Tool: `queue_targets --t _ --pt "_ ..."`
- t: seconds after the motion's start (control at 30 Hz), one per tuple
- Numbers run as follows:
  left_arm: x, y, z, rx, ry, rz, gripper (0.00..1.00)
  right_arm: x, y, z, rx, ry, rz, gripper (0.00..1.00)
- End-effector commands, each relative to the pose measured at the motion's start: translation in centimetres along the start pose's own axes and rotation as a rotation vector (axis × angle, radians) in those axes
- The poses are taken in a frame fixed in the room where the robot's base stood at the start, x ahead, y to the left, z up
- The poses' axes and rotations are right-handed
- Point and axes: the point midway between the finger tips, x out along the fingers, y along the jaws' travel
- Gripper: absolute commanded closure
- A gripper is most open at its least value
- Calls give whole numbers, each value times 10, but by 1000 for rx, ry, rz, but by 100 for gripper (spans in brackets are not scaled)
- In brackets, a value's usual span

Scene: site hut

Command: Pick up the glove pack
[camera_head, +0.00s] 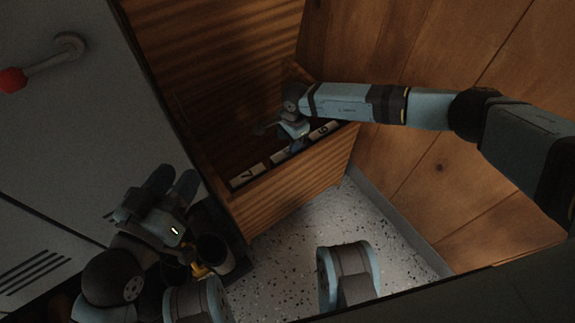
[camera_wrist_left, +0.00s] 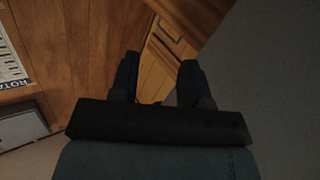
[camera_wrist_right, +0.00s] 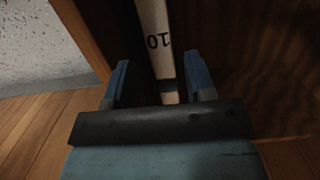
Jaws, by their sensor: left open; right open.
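Several white packs with dark size marks stand in a row along the front of the open wooden drawer (camera_head: 300,178). The left one (camera_head: 249,176) reads 7; the right one (camera_head: 325,129) has a mark too small to read surely. My right gripper (camera_head: 294,146) is over the middle of the row, hiding part of it. In the right wrist view, a white pack marked 10 (camera_wrist_right: 156,40) lies between the open fingers of the gripper (camera_wrist_right: 158,80); I cannot tell whether they touch it. My left gripper (camera_head: 174,182) is open and empty, left of the drawer; it also shows in the left wrist view (camera_wrist_left: 158,80).
A grey cabinet (camera_head: 70,120) with a red-knobbed handle (camera_head: 12,80) stands at the left. Wooden wall panels (camera_head: 440,60) close off the right, behind my right arm. Dark cups (camera_head: 213,252) are below my left gripper. Speckled floor (camera_head: 290,245) is clear before the drawer.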

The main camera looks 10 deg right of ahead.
Motion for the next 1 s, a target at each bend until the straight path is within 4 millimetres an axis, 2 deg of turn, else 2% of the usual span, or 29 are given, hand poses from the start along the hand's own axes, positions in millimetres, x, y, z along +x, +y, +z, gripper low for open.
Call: queue_targets --t 0.07,0.23,0.5,0.53,0.73,1.0 --pt "1 -2 12 1 -27 4 57 16 1 0 1 -1 2 50" --pt "5 -9 14 65 -7 6 57 42 2 0 2 -1 2 50" --pt "6 -10 9 95 9 5 57 46 1 1 1 -1 0 50" --pt "6 -10 9 94 9 5 57 46 1 1 1 -1 0 52" --pt "6 -10 9 94 9 5 57 46 1 1 1 -1 1 98" --pt "6 -10 8 93 9 6 57 44 1 1 1 -1 0 100"
